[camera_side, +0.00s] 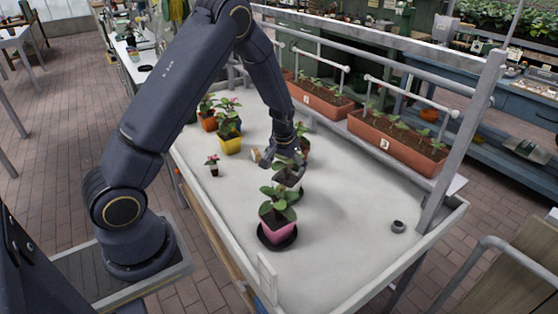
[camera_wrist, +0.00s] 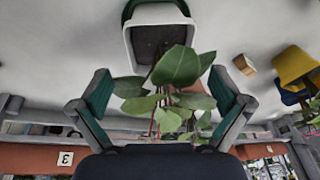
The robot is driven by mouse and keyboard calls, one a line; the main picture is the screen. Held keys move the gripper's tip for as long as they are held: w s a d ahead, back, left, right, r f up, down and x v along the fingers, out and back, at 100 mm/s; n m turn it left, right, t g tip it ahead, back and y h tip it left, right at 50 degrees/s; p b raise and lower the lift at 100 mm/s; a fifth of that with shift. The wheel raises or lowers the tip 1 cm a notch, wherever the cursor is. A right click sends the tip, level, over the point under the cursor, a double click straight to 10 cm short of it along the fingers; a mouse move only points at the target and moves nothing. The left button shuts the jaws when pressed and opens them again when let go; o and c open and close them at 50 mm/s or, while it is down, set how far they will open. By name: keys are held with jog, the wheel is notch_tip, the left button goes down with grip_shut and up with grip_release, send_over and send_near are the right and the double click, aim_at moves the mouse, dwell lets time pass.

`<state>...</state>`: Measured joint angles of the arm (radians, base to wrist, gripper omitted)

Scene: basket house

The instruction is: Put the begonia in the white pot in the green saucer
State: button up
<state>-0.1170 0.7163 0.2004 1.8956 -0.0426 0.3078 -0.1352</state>
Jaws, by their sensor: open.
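In the wrist view, a white square-rimmed pot (camera_wrist: 128,48) with dark soil is at the top centre. A dark green curved edge, apparently the green saucer (camera_wrist: 129,10), shows beyond it; I cannot tell whether they touch. A plant with broad green leaves (camera_wrist: 178,66) and reddish stems, apparently the begonia, is in front of the pot. My gripper (camera_wrist: 160,92) is open, with its fingers on both sides of the leaves. In the side view, my gripper (camera_side: 289,172) is low over the table, among leaves. I cannot make out the white pot or green saucer there.
A pink pot (camera_side: 277,233) with a plant stands on a black saucer in front. A yellow pot (camera_side: 229,145), an orange pot (camera_side: 208,122) and a small dark pot (camera_side: 214,172) stand left. Planters (camera_side: 395,148) line the back. A small dark ring (camera_side: 398,226) lies right, amid free table.

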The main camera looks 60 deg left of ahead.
jog(key=s+d+r+m+t+h, duration=0.1)
jog(key=s+d+r, duration=0.35)
jog(key=r, duration=0.55)
jog(key=s+d+r+m+t, duration=0.1)
jog(key=s+d+r, duration=0.35)
jog(key=r, duration=0.55)
jog(key=s+d+r+m, duration=0.1)
jog(key=s+d+r, duration=0.1)
jog(key=s, duration=0.5)
jog(key=s+d+r+m+t+h, duration=0.1)
jog(key=s+d+r+m, duration=0.1)
jog(key=s, duration=0.5)
notch_tip(320, 180, up, 2)
jog(key=shift+s+d+r, duration=0.1)
jog(key=shift+s+d, duration=0.05)
jog(key=shift+d, duration=0.7)
